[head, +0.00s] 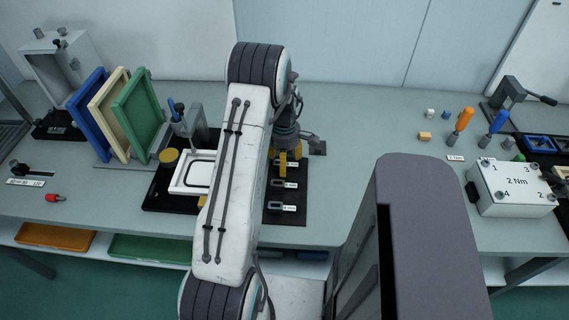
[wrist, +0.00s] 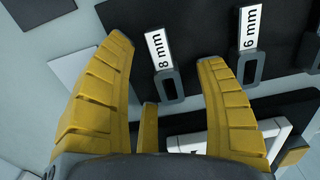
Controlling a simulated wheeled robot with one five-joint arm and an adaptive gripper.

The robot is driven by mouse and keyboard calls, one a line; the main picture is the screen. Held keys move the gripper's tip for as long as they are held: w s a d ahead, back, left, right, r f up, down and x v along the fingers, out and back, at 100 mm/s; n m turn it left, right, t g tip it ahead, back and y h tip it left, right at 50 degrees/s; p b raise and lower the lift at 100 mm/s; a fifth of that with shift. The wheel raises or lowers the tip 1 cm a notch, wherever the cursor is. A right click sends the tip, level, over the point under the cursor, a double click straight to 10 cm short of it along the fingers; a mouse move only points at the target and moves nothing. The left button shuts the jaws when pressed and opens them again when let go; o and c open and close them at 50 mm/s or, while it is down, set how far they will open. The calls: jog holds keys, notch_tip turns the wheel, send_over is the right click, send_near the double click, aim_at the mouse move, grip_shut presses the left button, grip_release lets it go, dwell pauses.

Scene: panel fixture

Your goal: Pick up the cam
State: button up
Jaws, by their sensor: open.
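I cannot tell for sure which part is the cam. Between my gripper's (wrist: 168,50) open yellow fingers, the wrist view shows a dark grey slotted piece (wrist: 164,82) beside an "8 mm" label. A similar slotted piece (wrist: 241,68) by a "6 mm" label lies just right of the right finger. A short yellow bar (wrist: 150,127) shows low between the fingers; whether it is part of my gripper is unclear.
A white frame (head: 180,187) and a yellow disc (head: 169,156) are left of my arm. Blue, cream and green panels (head: 138,115) stand further left. At right are screwdrivers (head: 461,124) and a white "2 Nm" box (head: 512,205).

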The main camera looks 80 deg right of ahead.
jog(key=shift+f, duration=0.3)
jog(key=shift+c, duration=0.4)
grip_shut()
